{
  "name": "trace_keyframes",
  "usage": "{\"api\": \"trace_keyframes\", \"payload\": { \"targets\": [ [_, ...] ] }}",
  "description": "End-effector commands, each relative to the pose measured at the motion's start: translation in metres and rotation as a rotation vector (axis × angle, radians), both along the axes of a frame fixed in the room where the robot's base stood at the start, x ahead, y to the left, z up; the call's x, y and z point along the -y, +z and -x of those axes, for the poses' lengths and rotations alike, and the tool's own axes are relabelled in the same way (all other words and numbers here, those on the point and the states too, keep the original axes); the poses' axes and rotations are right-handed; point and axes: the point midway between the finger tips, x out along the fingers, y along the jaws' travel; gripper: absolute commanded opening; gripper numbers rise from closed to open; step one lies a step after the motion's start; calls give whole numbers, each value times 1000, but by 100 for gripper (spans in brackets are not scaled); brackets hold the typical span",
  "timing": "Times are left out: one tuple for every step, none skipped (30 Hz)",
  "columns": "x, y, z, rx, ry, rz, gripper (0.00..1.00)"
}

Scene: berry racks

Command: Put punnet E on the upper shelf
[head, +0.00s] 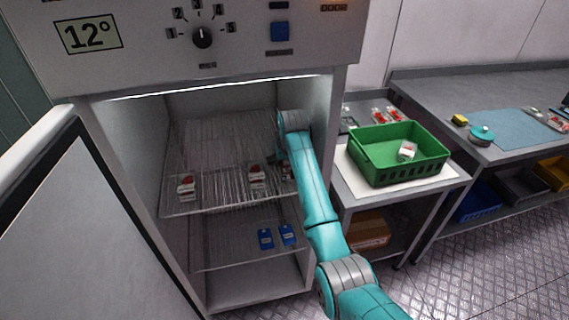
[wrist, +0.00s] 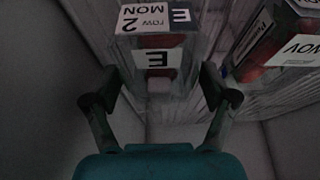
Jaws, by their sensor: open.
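Punnet E (wrist: 160,58) is a clear box with red contents and white labels reading E and "MON row 2", at the top middle of the wrist view. My gripper (wrist: 160,78) is open, its fingertips at either side of the punnet's near end; I cannot tell if they touch it. In the head view my arm reaches into the lit cabinet and its fingers are hidden. The wire upper shelf (head: 220,207) bears a punnet (head: 186,187) at left, another (head: 257,177) near the middle and one (head: 289,172) partly behind my arm. Which is E cannot be told there.
Another punnet (wrist: 287,52) is close on the right in the wrist view. The cabinet door (head: 95,215) stands open at left.

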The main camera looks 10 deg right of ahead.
Motion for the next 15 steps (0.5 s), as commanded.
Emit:
{"api": "trace_keyframes", "payload": {
  "targets": [
    [0,4,1,1,0,0,84],
    [0,8,2,2,0,0,84],
    [0,13,4,4,0,0,84],
    [0,17,6,3,0,0,84],
    [0,21,8,3,0,0,84],
    [0,28,11,4,0,0,84],
    [0,32,12,3,0,0,84],
    [0,37,14,4,0,0,84],
    [0,42,17,3,0,0,84],
    [0,47,19,4,0,0,84],
    [0,50,20,3,0,0,84],
    [0,55,22,3,0,0,84],
    [0,58,23,3,0,0,84],
    [0,61,24,3,0,0,84],
    [0,63,26,1,0,0,84]
  ]
}}
